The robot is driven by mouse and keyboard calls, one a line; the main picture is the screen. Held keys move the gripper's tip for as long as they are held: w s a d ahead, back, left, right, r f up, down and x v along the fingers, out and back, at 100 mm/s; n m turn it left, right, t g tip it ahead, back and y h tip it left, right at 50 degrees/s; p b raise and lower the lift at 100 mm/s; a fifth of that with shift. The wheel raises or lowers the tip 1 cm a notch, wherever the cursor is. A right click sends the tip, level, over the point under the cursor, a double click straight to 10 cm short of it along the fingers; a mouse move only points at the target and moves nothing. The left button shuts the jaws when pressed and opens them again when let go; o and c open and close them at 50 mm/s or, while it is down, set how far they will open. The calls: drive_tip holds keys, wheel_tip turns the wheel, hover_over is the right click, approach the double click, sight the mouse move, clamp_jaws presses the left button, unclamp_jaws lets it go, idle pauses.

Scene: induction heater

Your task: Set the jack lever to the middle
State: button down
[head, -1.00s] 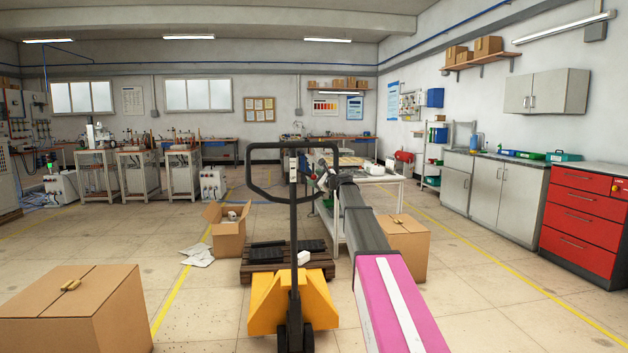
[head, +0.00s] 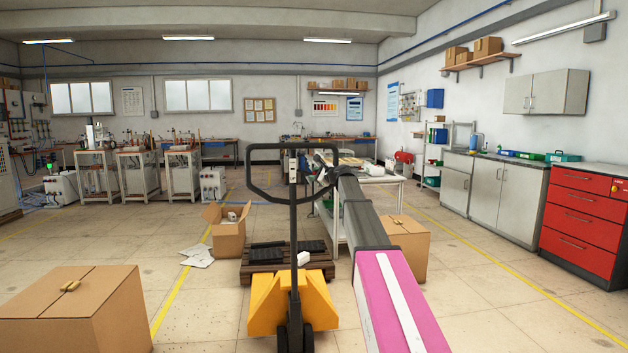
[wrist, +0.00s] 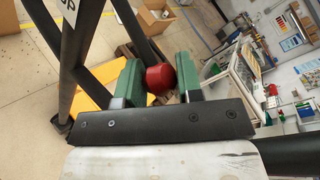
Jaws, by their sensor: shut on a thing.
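The pallet jack has a yellow body (head: 291,301) and an upright black handle (head: 293,225) with a loop at the top. The lever's stem is mostly hidden. A label ending in "P" shows on the handle (wrist: 67,45) at upper left. The lever's exact setting cannot be read.
A closed carton (head: 75,310) stands at front left. An open carton (head: 228,238) and a wooden pallet (head: 262,270) are behind the jack. Another carton (head: 408,249) and a white table (head: 385,180) stand beyond my arm. The floor at right is clear.

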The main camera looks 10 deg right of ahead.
drive_tip(key=shift+d+r+n+g+h, duration=0.1)
drive_tip(key=shift+r+n+g+h, duration=0.5)
drive_tip(key=shift+r+n, duration=0.45)
drive_tip(key=shift+r, duration=0.1)
drive_tip(key=c, duration=0.8)
unclamp_jaws()
drive_tip(key=v, duration=1)
drive_tip(key=shift+s+d, duration=0.1)
drive_tip(key=shift+s, duration=0.3)
